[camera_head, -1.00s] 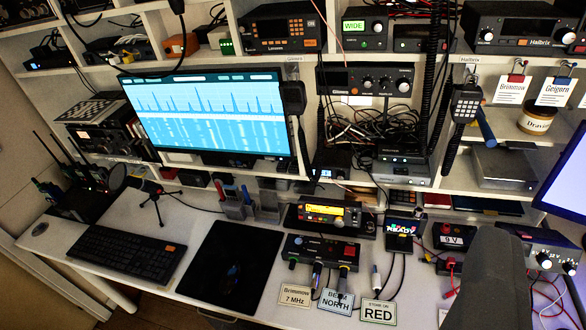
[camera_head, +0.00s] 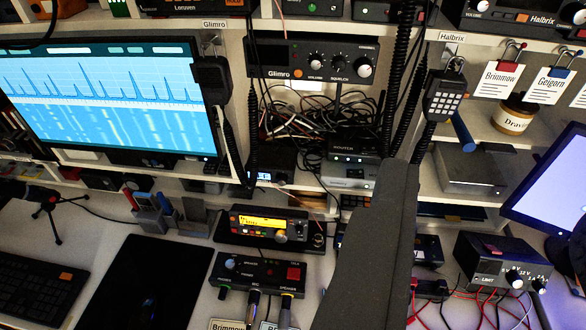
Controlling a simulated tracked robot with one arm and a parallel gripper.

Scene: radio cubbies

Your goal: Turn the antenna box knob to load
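No box here carries a readable antenna label, so I cannot tell which one is the antenna box. A black control box (camera_head: 258,275) with a small knob, a red button and cables at its front sits on the desk, left of my gripper. My gripper (camera_head: 385,235) shows only as a dark grey shape rising from the bottom edge, right of centre. Its fingers cannot be made out, and it touches no knob that I can see. It hides the desk part where the small box with a coloured screen stood.
A radio with a yellow display (camera_head: 262,222) stands behind the control box. A power supply (camera_head: 500,262) with red and black leads is at the right, near a monitor (camera_head: 548,185). A black mat (camera_head: 150,285) lies left. Coiled cords (camera_head: 400,80) hang ahead.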

